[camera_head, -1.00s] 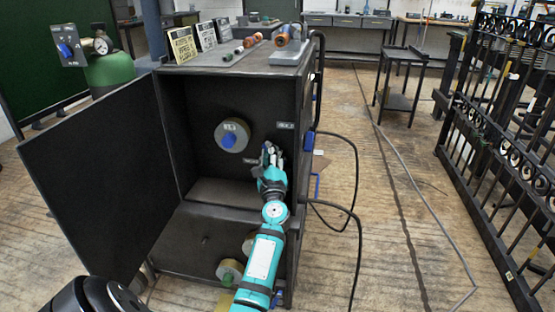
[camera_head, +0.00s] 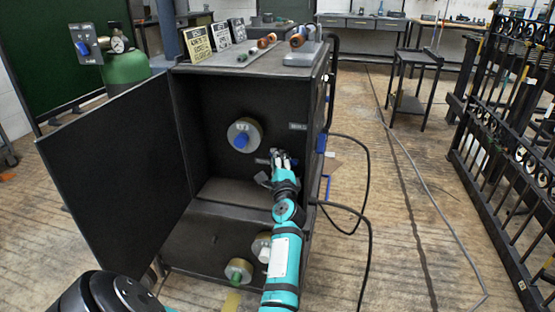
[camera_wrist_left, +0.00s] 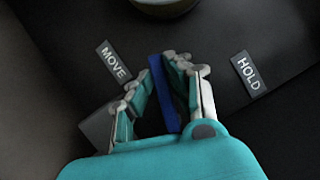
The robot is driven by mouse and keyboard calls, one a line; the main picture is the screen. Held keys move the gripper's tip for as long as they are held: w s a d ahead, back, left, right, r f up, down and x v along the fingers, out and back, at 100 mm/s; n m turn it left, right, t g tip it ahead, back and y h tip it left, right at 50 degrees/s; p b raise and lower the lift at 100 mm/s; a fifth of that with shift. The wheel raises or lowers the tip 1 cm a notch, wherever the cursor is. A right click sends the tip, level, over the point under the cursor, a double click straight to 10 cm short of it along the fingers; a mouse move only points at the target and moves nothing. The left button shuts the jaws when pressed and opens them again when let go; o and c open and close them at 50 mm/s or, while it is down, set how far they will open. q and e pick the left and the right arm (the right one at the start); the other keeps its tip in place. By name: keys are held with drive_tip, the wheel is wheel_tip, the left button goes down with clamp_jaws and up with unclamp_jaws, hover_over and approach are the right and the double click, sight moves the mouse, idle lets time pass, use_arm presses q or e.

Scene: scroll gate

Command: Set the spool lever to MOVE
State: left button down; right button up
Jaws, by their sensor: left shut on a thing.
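My left gripper (camera_head: 283,158) reaches into the open dark cabinet (camera_head: 182,130) at its back panel. In the left wrist view its fingers (camera_wrist_left: 158,85) are closed around a blue lever (camera_wrist_left: 165,95), the spool lever. The lever stands between the MOVE label (camera_wrist_left: 113,61) on the left and the HOLD label (camera_wrist_left: 248,73) on the right. Its top end leans slightly left. Its lower part is hidden by the gripper. In the head view the HOLD label (camera_head: 298,126) is above the gripper. My right gripper is not in view.
The cabinet door (camera_head: 115,165) stands open at the left. A round knob with a blue handle (camera_head: 243,138) is above the gripper. Black cables hang at the right. A black gate (camera_head: 510,150) stands far right.

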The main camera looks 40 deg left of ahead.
use_arm(q)
drive_tip(key=shift+f, duration=0.15)
drive_tip(key=c, duration=1.6)
unclamp_jaws()
drive_tip(key=shift+o, duration=0.2)
wheel_tip(320, 180, up, 10)
drive_tip(key=shift+c, duration=0.3)
